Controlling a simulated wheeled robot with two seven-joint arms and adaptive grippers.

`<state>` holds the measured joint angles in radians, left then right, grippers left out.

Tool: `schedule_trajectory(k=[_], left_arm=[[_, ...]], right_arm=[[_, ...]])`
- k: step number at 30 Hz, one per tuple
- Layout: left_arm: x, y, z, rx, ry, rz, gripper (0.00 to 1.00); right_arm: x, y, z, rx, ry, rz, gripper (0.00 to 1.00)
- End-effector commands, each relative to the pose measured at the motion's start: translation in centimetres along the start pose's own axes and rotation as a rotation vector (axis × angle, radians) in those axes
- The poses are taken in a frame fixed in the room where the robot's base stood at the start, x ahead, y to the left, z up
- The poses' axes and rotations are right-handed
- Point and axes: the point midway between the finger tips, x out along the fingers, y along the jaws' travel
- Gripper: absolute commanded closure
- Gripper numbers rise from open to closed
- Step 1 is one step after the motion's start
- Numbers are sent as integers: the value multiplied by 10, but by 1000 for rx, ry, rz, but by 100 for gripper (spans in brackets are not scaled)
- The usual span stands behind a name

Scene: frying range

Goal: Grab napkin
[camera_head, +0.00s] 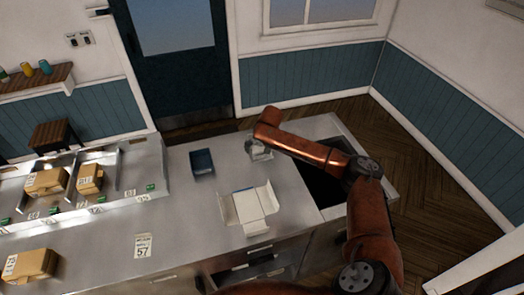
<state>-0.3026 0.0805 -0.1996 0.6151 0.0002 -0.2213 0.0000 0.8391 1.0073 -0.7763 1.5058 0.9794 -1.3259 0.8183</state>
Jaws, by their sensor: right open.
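A white folded item (248,205), which looks like an open paper box or a stack of napkins, lies on the steel counter (190,225). I cannot tell for sure that it is the napkin. My right arm comes in from the lower right and bends left over the counter. My right gripper (259,152) is at its end, small and grey, pointing down near the counter's back edge. It is open, behind the white item and apart from it. Whether anything lies between its fingers is too small to tell. My left gripper is not in view.
A dark blue container (202,162) stands left of my right gripper. A dark recess (320,185) is in the counter under my right arm. Brown boxes (90,178) stand in trays at the left. A number 57 card (143,246) lies in front. The counter's middle is clear.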

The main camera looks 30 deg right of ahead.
Motion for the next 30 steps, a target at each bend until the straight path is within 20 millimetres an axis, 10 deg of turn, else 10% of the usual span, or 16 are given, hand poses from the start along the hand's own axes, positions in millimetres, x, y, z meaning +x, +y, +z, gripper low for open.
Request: schedule_trajectory(k=[30], left_arm=[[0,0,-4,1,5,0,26]], right_arm=[[4,1,0,1,1,0,43]])
